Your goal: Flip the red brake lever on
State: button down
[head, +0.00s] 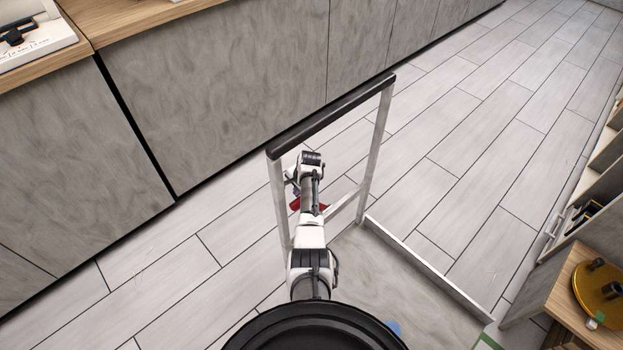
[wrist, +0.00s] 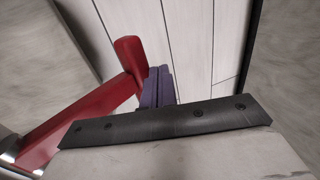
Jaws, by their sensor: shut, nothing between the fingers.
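The red brake lever (wrist: 95,108) runs diagonally across the left of the wrist view, from the lower left up to its rounded end. Only a small red part of the lever (head: 295,205) shows in the head view, low between the cart's handle posts, beside my arm. My gripper (wrist: 159,86) shows as purple fingers pressed together, shut and empty. The fingers are just right of the lever's upper end. I cannot tell whether they touch it. In the head view the fingers are mostly hidden by my arm.
The cart's black handle bar (head: 335,112) stands above and around my arm on grey posts. Its flat deck (head: 400,285) lies at lower right. Grey cabinets (head: 225,85) line the back left. A wooden shelf (head: 575,285) stands right. The tiled floor (head: 470,150) between is clear.

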jog(key=shift+s+d+f+b, duration=0.15)
jog(key=shift+f+b, duration=0.1)
jog(key=shift+f, duration=0.3)
jog(key=shift+s+d+f+b, duration=0.1)
jog(key=shift+f+b, duration=0.15)
jog(key=shift+f, duration=0.35)
jog(key=shift+s+d+f+b, duration=0.15)
jog(key=shift+f+b, duration=0.1)
jog(key=shift+f, duration=0.3)
jog(key=p+v, duration=0.2)
jog(key=v, duration=1.2)
jog(key=shift+p, duration=0.3)
